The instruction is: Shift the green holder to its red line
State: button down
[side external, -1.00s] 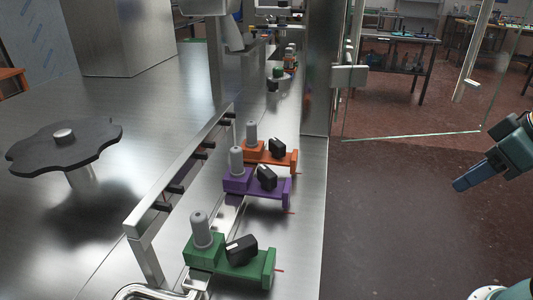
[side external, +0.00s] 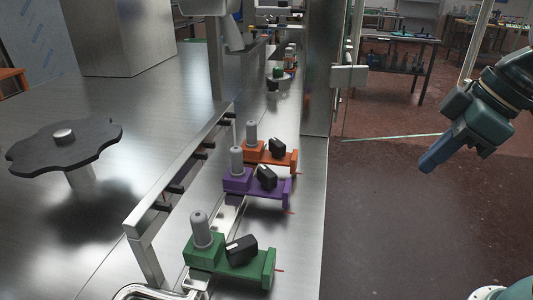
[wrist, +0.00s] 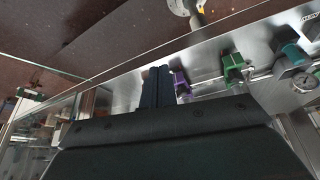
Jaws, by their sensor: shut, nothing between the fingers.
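The green holder (side external: 228,262) sits on the steel ledge at the near end of the row in the side view, with a grey post and a black knob on it. A short red line (side external: 280,270) shows just right of its end plate. In the wrist view the green holder (wrist: 234,65) is right of my fingers. My gripper (side external: 428,165) is shut and empty, out to the right of the ledge above the floor and apart from the holder. In the wrist view my fingers (wrist: 158,75) are together, pointing toward the ledge.
A purple holder (side external: 255,187) and an orange holder (side external: 283,160) stand behind the green one, and red marks show beside the purple one. A rail (side external: 180,178) runs along their left. A dark lobed wheel (side external: 90,150) stands farther left. Space right of the ledge is open.

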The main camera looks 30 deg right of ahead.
jog(key=w+a+r+n+g+y, duration=0.1)
jog(key=w+a+n+g, duration=0.1)
jog(key=a+n, duration=0.4)
jog(key=w+a+r+n+g, duration=0.1)
jog(key=w+a+n, duration=0.1)
jog(key=a+n, duration=0.35)
jog(key=n+g, duration=0.4)
jog(key=n, duration=0.5)
send_over(231, 258)
jog(key=s+d, duration=0.3)
jog(key=s, duration=0.2)
notch_tip(231, 258, down, 3)
jog(key=shift+a+f+n+h, duration=0.25)
jog(key=shift+f+h, duration=0.05)
jog(key=shift+f, duration=0.05)
jog(key=shift+f, duration=0.15)
jog(key=x, duration=0.9)
jog(key=shift+a+f, duration=0.1)
jog(key=shift+f, duration=0.1)
jog(key=shift+w+f, duration=0.15)
jog(key=shift+w, duration=0.05)
jog(key=shift+w+d, duration=1.2)
jog(key=shift+d, duration=0.2)
